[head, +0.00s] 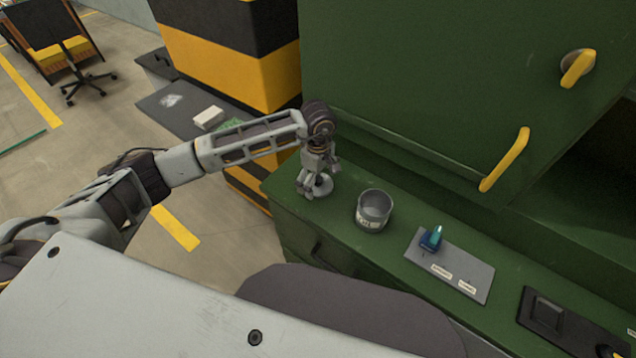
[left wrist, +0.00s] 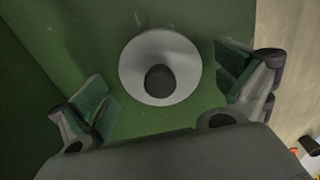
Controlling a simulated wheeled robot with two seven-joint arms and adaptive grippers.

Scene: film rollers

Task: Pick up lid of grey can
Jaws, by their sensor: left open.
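The lid (head: 321,186) is a round grey disc with a dark knob, lying on the green bench top. In the left wrist view the lid (left wrist: 132,72) sits between and just ahead of the two fingers, apart from both. My left gripper (head: 314,189) is right over the lid and partly hides it in the head view. In the left wrist view my left gripper (left wrist: 168,95) is open with green-padded fingers spread wide. The grey can (head: 375,210) stands open and upright on the bench, to the right of the lid. My right gripper is not in view.
A grey plate (head: 466,277) with a blue-green object (head: 432,238) and labels lies right of the can. A black tray (head: 570,325) is farther right. The green cabinet (head: 450,90) with yellow handles rises behind. The bench's left edge is close to the lid.

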